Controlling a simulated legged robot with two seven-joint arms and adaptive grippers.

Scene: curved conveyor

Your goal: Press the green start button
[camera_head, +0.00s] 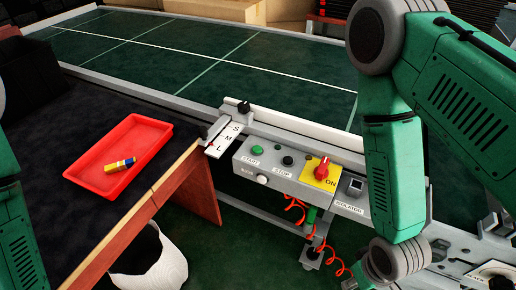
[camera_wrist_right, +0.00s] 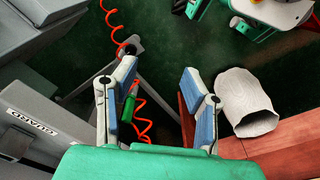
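The green start button (camera_head: 256,150) sits at the left end of the grey control box (camera_head: 296,182), above a START label. A black stop button (camera_head: 288,161) and a red knob on a yellow plate (camera_head: 321,170) are to its right. My right gripper (camera_wrist_right: 160,66) is open and empty in the right wrist view, pointing down towards the floor beside the equipment, away from the button. In the head view my right forearm comes down at the right; its fingers are not clearly visible. My left arm shows at the left edge; its gripper is out of view.
A red coiled cord (camera_head: 324,245) and a green hanging tool (camera_head: 310,218) hang below the box; the tool also shows by my left finger in the wrist view (camera_wrist_right: 128,108). A red tray (camera_head: 146,135) sits on the table. A white bin (camera_wrist_right: 243,103) stands on the floor.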

